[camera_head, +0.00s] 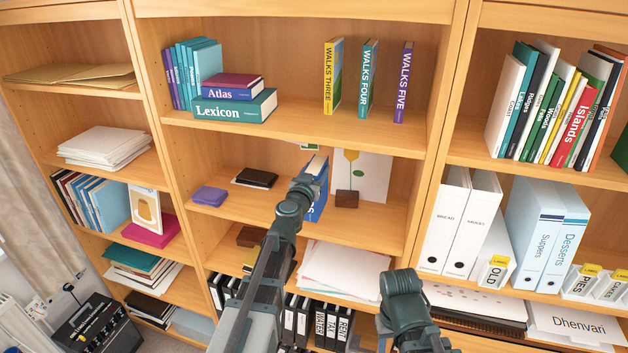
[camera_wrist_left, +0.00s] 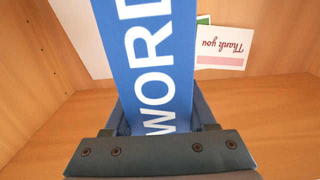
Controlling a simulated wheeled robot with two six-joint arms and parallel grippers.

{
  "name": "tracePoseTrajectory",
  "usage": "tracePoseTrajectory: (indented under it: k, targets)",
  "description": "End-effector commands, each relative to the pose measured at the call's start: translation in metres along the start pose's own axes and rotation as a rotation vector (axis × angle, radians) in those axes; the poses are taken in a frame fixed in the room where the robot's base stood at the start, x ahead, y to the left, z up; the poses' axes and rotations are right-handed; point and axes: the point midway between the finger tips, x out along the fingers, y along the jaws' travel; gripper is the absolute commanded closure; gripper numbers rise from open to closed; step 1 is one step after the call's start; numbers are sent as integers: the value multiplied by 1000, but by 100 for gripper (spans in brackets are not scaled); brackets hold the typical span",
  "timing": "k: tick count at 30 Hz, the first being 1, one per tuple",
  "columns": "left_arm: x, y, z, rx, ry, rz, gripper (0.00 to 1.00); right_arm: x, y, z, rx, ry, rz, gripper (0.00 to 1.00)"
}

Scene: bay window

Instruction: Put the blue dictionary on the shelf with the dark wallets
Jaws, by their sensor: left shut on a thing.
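The blue dictionary (camera_head: 318,203) stands roughly upright at the middle shelf of the centre bookcase, partly hidden by my left arm. My left gripper (camera_head: 311,184) is shut on it. In the left wrist view the blue dictionary (camera_wrist_left: 150,62), with white letters reading "WORD", sits between the fingers of the left gripper (camera_wrist_left: 162,118). Whether its bottom touches the board cannot be told. The dark wallets (camera_head: 256,177) lie stacked on the same shelf (camera_head: 262,207), left of the dictionary. My right arm shows at the bottom, but its gripper does not.
A purple flat item (camera_head: 209,196) lies left of the wallets. A card with a flower picture (camera_head: 362,178) leans behind, with a small brown block (camera_head: 347,199) in front.

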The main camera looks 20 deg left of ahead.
Motion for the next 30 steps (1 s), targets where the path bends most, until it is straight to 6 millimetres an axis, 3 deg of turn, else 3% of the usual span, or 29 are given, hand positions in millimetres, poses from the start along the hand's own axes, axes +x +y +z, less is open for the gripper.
tracePoseTrajectory:
  k: [3,11,24,25,30]
  targets:
    - [9,-10,3,0,0,-1,100,3,0,0,0,0,0,50]
    - [6,-8,37,0,0,0,100,37,-3,-3,3,2,0,50]
    - [6,-8,40,0,0,0,100,40,-4,-3,4,2,0,50]
    - [6,-8,40,0,0,0,42,40,-4,-3,4,2,0,50]
    - [6,-8,39,0,0,0,14,38,-4,-3,4,2,0,50]
